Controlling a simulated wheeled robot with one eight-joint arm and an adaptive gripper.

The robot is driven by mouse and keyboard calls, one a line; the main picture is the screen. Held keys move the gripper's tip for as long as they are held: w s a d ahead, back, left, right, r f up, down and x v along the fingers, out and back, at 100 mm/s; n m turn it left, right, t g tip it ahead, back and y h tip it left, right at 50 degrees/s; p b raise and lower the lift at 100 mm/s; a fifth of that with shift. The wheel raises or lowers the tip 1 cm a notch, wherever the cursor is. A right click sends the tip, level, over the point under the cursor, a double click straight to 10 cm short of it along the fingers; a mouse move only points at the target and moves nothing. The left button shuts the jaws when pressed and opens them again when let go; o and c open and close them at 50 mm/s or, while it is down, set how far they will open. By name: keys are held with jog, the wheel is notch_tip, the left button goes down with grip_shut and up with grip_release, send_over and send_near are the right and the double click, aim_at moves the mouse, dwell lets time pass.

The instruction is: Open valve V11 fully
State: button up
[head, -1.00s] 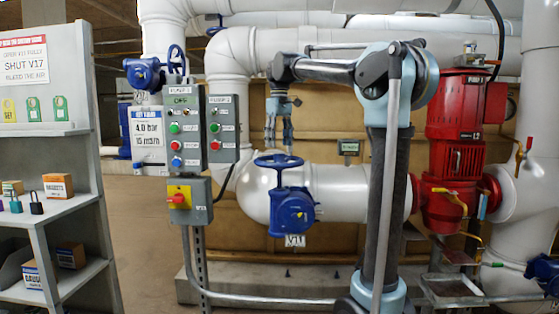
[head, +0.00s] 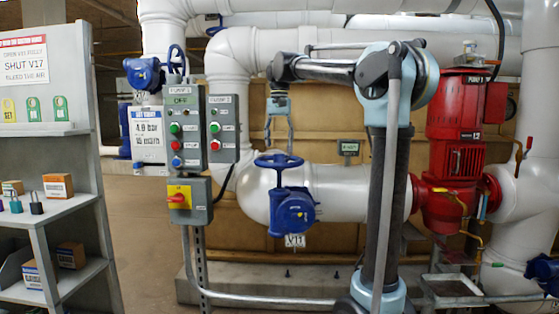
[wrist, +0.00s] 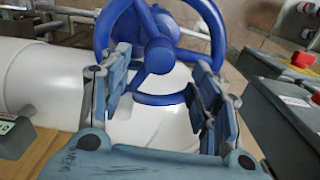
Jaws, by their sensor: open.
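Valve V11 has a blue handwheel (head: 278,161) lying flat above a blue valve body (head: 293,211), on a large white pipe. Its white V11 tag (head: 295,241) hangs below the body. My gripper (head: 279,148) points down just above the handwheel, open and empty. In the wrist view, the blue handwheel (wrist: 158,55) with its hub and spokes lies beyond and between the spread fingers of my gripper (wrist: 158,68). The fingers hide parts of the rim. I cannot tell if a finger touches the wheel.
A grey control box with buttons (head: 183,125) and a yellow-and-red switch box (head: 180,198) stand left of the valve. A red pump (head: 456,150) is to the right. A shelf unit (head: 55,130) stands at far left. Another blue valve (head: 145,73) is at upper left.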

aim_at(279, 154)
jog(key=m, duration=0.4)
jog(key=shift+m, duration=2.8)
jog(key=shift+f, duration=3.3)
jog(key=c, duration=0.9)
